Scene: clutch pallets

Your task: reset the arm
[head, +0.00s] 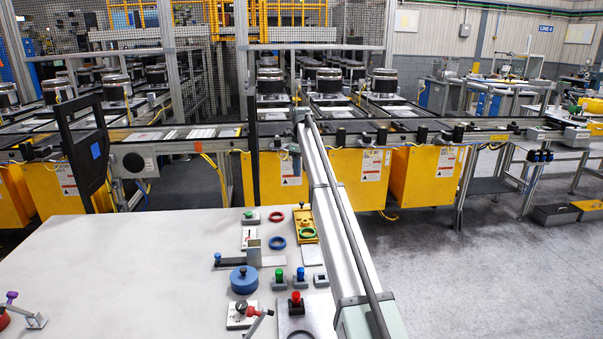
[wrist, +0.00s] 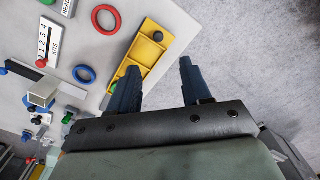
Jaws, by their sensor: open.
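My gripper (wrist: 159,66) is open in the wrist view, with its two dark fingers apart and nothing held between them. It is above the edge of the white table (wrist: 205,42), with the left finger overlapping the yellow tray (wrist: 152,48) in the picture and the right finger over grey floor. In the head view my arm reaches from the lower right up to the table's far edge. My gripper (head: 294,153) is small there, and its fingers are hard to make out.
The table's right part holds a red ring (head: 278,217), a blue ring (head: 277,243), a yellow tray (head: 304,216) with a green ring (head: 307,233), a blue round block (head: 244,280) and a red button (head: 296,299). The table's left middle is clear. A conveyor line (head: 440,138) runs behind.

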